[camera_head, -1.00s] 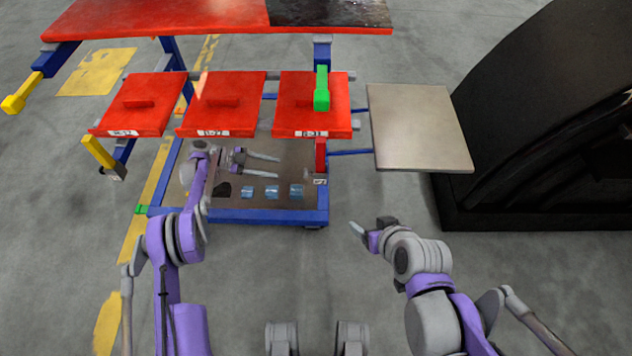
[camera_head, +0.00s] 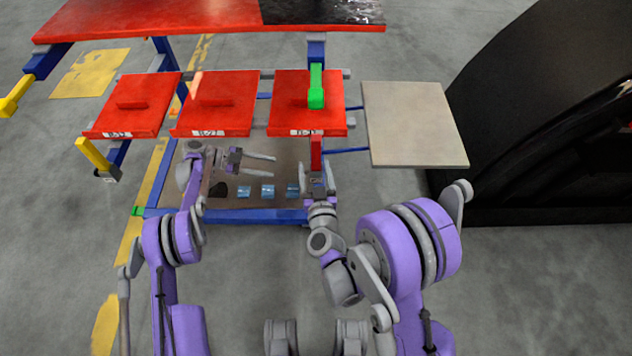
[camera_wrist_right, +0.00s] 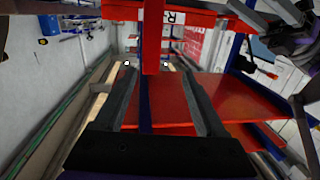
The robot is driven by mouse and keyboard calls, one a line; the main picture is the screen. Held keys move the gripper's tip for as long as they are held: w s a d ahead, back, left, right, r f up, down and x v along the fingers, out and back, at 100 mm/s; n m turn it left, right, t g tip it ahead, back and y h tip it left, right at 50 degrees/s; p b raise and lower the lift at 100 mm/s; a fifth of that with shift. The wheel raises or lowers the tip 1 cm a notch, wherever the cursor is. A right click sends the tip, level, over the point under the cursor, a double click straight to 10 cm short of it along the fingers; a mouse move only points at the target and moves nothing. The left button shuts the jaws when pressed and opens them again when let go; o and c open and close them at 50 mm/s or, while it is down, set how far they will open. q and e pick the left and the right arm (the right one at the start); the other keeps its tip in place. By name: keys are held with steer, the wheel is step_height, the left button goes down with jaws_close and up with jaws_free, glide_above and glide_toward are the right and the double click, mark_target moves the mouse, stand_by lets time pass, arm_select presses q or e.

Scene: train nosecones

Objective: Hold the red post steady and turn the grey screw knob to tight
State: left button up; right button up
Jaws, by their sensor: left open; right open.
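The red post (camera_head: 316,150) stands upright below the front edge of the right-hand red panel. In the right wrist view the red post (camera_wrist_right: 153,38) comes down from the top, in line with the gap between my right fingertips. My right gripper (camera_head: 317,172) is open at the post's lower end, one finger to each side; contact cannot be told. It also shows in the right wrist view (camera_wrist_right: 150,66). My left gripper (camera_head: 274,166) is open and empty, left of the post, its fingers pointing right. I cannot make out the grey screw knob.
Red panels with handles, such as the middle one (camera_head: 215,118), lie above the blue-framed cart (camera_head: 235,216). A green handle (camera_head: 316,88) stands above the post. A beige board (camera_head: 415,125) is to the right. Small blue blocks (camera_head: 267,191) lie on the lower shelf.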

steer(key=m+h, duration=0.1)
steer(key=h, duration=0.1)
glide_toward(316, 157)
steer(key=w, duration=0.1)
steer(key=shift+t, duration=0.4)
steer(key=w, duration=1)
steer(key=shift+w+f, duration=0.25)
steer(key=shift+c, duration=0.3)
